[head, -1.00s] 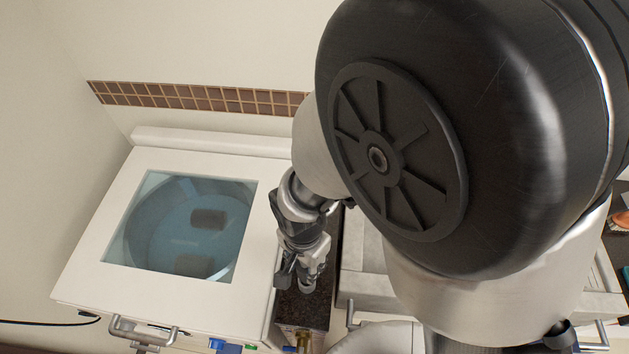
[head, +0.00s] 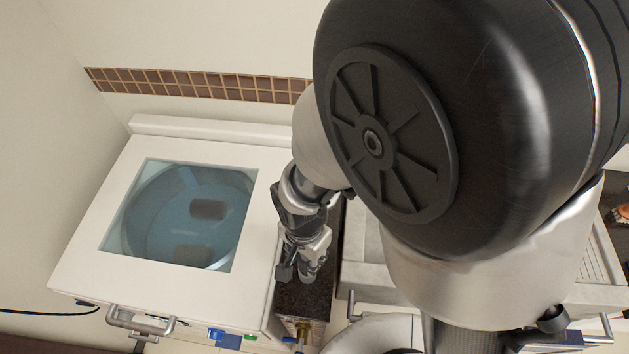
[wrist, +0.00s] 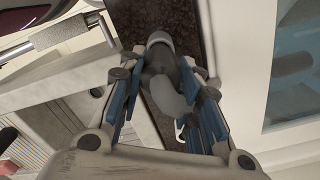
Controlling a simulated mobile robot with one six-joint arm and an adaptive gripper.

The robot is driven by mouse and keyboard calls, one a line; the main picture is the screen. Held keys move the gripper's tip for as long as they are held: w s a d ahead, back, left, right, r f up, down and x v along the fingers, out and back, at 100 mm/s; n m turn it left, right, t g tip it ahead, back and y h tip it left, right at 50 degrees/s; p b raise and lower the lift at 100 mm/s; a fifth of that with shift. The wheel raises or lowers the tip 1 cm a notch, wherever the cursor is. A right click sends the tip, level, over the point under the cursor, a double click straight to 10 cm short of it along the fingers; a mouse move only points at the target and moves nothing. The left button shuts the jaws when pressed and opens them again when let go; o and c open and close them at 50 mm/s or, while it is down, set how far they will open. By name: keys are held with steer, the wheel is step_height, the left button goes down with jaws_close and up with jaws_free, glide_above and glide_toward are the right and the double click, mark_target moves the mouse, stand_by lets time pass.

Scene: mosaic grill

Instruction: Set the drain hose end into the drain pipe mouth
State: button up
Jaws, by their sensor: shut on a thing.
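My gripper (wrist: 160,78), with blue-padded fingers, points down over the dark gap between the white washer and the sink unit. It is shut on the grey curved drain hose end (wrist: 166,92), which lies between the fingers in the wrist view. In the head view my gripper (head: 300,265) is small, beside the washer's right edge, and the hose cannot be made out clearly there. I cannot clearly pick out the drain pipe mouth in either view; the hose, fingers and arm may hide it.
The white top-window washer (head: 85,250) stands left, with a metal handle (head: 140,322) at its front. A dark speckled surface (head: 303,300) fills the narrow gap. A brass valve (head: 302,328) is at the gap's front. The sink unit (head: 362,265) is on the right.

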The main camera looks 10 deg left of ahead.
steer(key=shift+f+b, duration=1.25)
steer(key=shift+f, duration=0.25)
steer(key=o, duration=1.3)
step_height(320, 180, up, 12)
steer(key=shift+r, duration=0.1)
